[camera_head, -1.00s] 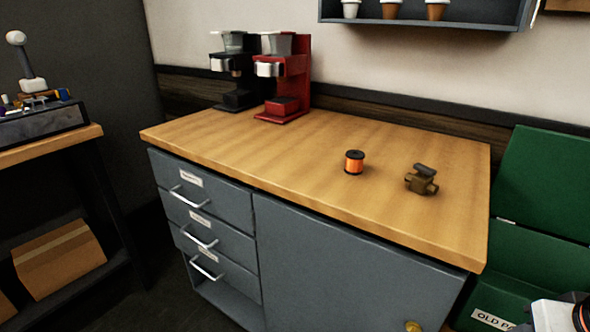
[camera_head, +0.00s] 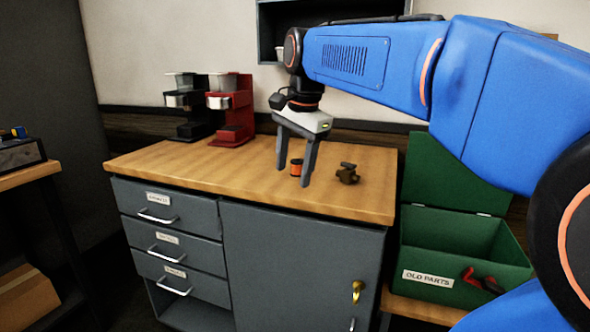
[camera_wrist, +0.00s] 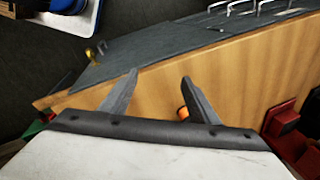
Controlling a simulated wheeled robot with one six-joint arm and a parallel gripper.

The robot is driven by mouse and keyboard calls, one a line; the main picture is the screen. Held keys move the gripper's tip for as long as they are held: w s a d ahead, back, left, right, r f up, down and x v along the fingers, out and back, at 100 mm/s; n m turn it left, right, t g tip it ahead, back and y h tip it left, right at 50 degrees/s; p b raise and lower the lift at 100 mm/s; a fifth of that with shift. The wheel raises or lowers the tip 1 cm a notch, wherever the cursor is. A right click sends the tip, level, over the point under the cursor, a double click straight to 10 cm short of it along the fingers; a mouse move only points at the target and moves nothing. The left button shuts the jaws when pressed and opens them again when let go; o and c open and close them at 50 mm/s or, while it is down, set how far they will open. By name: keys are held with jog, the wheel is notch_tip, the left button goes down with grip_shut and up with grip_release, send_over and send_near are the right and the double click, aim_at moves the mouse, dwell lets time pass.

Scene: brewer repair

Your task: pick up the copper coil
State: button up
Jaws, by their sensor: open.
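The copper coil (camera_head: 296,168) is a small orange spool with dark ends, standing upright on the wooden worktop (camera_head: 200,168). My gripper (camera_head: 294,178) is open, pointing down over the worktop, with its grey fingers around or in front of the coil in the head view; I cannot tell the exact depth. In the wrist view, a bit of the orange coil (camera_wrist: 183,113) shows beside the right finger of my gripper (camera_wrist: 158,75), mostly hidden behind it. The fingers are apart with nothing visibly held between them.
A red coffee brewer (camera_head: 232,108) and a black one (camera_head: 188,108) stand at the back left. A green "OLD PARTS" box (camera_head: 460,255) is at the right. The worktop's left half is clear in front.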

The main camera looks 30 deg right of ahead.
jog(key=w+d+r+m, duration=0.5)
jog(key=w+r+m, duration=0.1)
jog(key=w+r, duration=0.1)
jog(key=m+g, duration=0.1)
jog(key=m, duration=0.6)
send_near(298, 161)
jog(key=shift+y, duration=0.3)
jog(key=f, duration=0.3)
jog(key=w+f, duration=0.1)
jog(key=f, duration=0.6)
jog(key=shift+w+f, duration=0.25)
jog(key=shift+w, duration=0.1)
jog(key=c, duration=1.2)
